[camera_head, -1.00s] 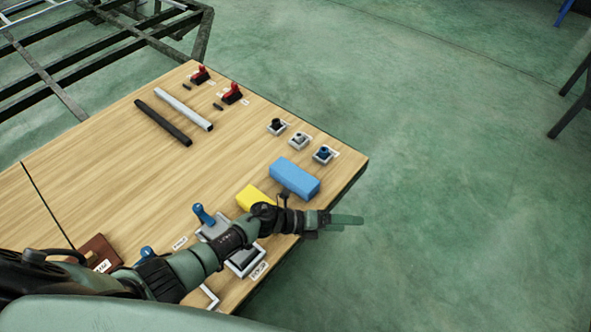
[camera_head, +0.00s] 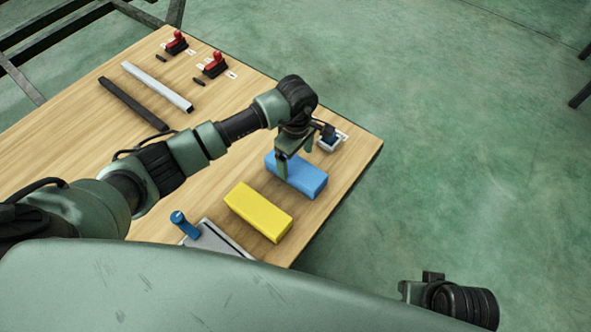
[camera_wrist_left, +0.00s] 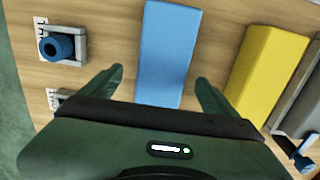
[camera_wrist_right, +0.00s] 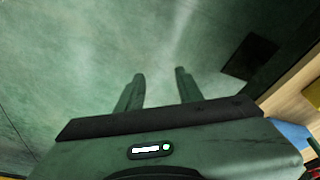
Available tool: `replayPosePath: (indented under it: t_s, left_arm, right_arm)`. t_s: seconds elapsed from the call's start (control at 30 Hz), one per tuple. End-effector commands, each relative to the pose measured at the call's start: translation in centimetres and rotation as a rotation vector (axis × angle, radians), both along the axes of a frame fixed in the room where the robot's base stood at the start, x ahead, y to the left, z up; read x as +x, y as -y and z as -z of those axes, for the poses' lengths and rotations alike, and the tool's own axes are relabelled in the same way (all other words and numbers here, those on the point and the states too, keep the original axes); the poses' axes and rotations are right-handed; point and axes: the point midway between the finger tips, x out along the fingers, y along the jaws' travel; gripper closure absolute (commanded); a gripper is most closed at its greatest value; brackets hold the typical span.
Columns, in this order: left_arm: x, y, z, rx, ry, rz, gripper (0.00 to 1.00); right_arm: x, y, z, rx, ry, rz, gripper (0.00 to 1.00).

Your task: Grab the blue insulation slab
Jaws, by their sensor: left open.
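The blue insulation slab (camera_head: 308,180) lies on the wooden table near its right edge; its far-left part is hidden by my gripper. My left gripper (camera_head: 296,158) is over the slab, pointing down. In the left wrist view the blue slab (camera_wrist_left: 165,50) runs between the two spread fingers of the left gripper (camera_wrist_left: 160,78), with a gap on each side. The left gripper is open and empty. In the right wrist view my right gripper (camera_wrist_right: 159,77) has its fingers apart with nothing between them, over the green floor.
A yellow slab (camera_head: 259,211) lies beside the blue one, nearer to me. A small holder with a blue piece (camera_head: 329,140) is just beyond the slab. Light (camera_head: 157,86) and dark bars (camera_head: 133,103) and red-handled tools (camera_head: 214,65) lie farther back. Open floor is right.

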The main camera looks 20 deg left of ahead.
Motion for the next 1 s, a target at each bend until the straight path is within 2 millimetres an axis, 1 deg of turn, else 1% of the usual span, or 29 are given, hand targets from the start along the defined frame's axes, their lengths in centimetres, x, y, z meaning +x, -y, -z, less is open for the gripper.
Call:
replayPosePath:
  t_s: [0.03, 0.1, 0.2, 0.3, 0.5, 0.53, 0.57, 0.6, 0.67, 0.7, 0.77, 1.0]
  left_arm:
    - [-0.4, 0.1, 1.2, -0.002, -0.006, -0.001, 0.11]
    - [-0.5, 0.1, 2.3, -0.002, -0.005, -0.003, 0.11]
    - [-0.4, 0.1, 3.4, -0.003, -0.003, -0.002, 0.11]
    - [-0.4, 0.0, 3.8, -0.002, -0.002, -0.002, 0.11]
    - [-0.3, 0.0, 3.8, -0.002, -0.001, -0.002, 0.11]
    - [-0.3, 0.0, 3.8, -0.002, -0.001, -0.002, 0.16]
    - [-0.3, 0.0, 3.8, -0.002, -0.002, -0.002, 0.25]
    - [-0.3, 0.0, 3.8, -0.002, -0.002, -0.002, 0.36]
    - [-0.3, 0.0, 3.7, -0.002, -0.002, -0.002, 0.53]
    - [-0.3, 0.0, 3.7, -0.002, -0.002, -0.002, 0.64]
    - [-0.3, 0.0, 3.7, -0.002, -0.002, -0.002, 0.79]
    - [-0.3, 0.0, 3.6, -0.002, -0.001, -0.002, 0.79]
  right_arm:
    - [-0.1, 0.0, -0.4, 0.0, 0.006, 0.0, 0.64]
    - [-0.3, 0.1, -1.2, 0.001, 0.01, 0.001, 0.64]
    - [-0.6, 0.1, -2.2, 0.001, 0.015, 0.001, 0.64]
    - [-0.7, 0.2, -2.7, 0.0, 0.015, 0.001, 0.64]
    - [-0.7, 0.2, -2.8, 0.0, 0.015, 0.002, 0.64]
    - [-0.7, 0.2, -2.8, 0.0, 0.014, 0.002, 0.64]
    - [-0.7, 0.2, -2.8, 0.0, 0.015, 0.002, 0.64]
    - [-0.7, 0.2, -2.8, 0.0, 0.015, 0.002, 0.64]
    - [-0.7, 0.2, -2.8, 0.0, 0.015, 0.002, 0.64]
    - [-0.7, 0.2, -2.8, 0.0, 0.015, 0.002, 0.64]
    - [-0.7, 0.2, -2.8, 0.0, 0.015, 0.002, 0.64]
    - [-0.7, 0.2, -2.8, 0.0, 0.015, 0.001, 0.64]
